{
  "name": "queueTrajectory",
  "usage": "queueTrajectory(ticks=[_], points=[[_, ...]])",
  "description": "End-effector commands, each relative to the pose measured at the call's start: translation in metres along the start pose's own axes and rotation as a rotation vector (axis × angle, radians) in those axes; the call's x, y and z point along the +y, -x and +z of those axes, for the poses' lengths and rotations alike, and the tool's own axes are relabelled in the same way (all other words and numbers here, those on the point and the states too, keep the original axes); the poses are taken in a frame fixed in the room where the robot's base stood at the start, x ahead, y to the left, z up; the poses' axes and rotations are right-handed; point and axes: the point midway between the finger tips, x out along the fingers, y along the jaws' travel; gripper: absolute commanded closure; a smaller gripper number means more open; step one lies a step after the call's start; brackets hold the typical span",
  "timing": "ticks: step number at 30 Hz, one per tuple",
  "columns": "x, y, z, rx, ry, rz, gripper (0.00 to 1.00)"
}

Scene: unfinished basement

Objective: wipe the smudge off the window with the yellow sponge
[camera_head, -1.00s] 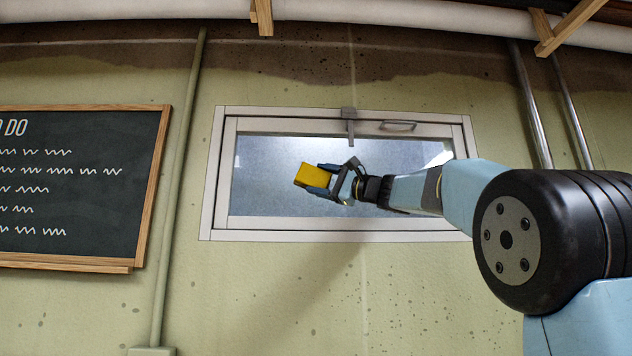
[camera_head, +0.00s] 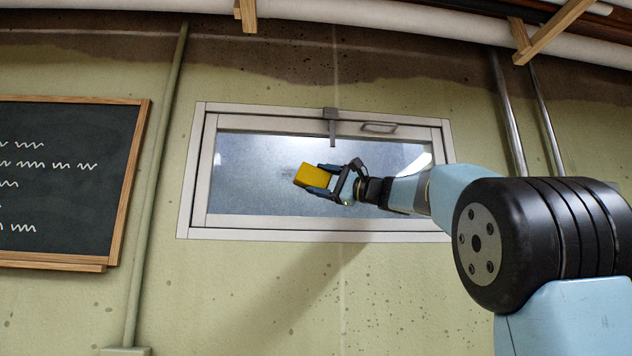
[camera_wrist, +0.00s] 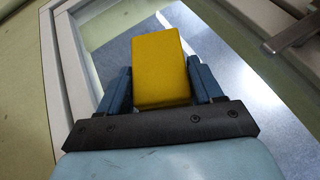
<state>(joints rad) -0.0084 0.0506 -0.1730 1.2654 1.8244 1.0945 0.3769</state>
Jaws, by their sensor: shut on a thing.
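The yellow sponge (camera_head: 314,175) is held between the two blue fingers of my gripper (camera_head: 322,181), in front of the window pane. In the wrist view the sponge (camera_wrist: 161,72) sits between the fingers of my gripper (camera_wrist: 160,88), tilted a little. The window (camera_head: 256,180) is a wide, low pane in a white frame. A faint grey smudge (camera_head: 287,170) shows on the glass just left of the sponge in the head view; part of it may be hidden behind the sponge. I cannot tell whether the sponge touches the glass.
A metal latch (camera_head: 332,128) and a handle (camera_head: 379,128) stand out from the window's top frame. A chalkboard (camera_head: 62,190) hangs on the left, beside a vertical pipe (camera_head: 150,200). Metal pipes (camera_head: 508,115) run down the wall on the right. The wall below the window is clear.

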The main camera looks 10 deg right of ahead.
Motion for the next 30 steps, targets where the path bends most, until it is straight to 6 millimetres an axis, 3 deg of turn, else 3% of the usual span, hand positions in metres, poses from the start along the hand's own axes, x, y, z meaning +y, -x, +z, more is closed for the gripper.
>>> queueTrajectory(ticks=[18,30], points=[[-0.013,0.028,-0.014,0.001,0.0,0.0,0.69],[-0.009,0.018,-0.012,-0.001,-0.002,0.001,0.69]])
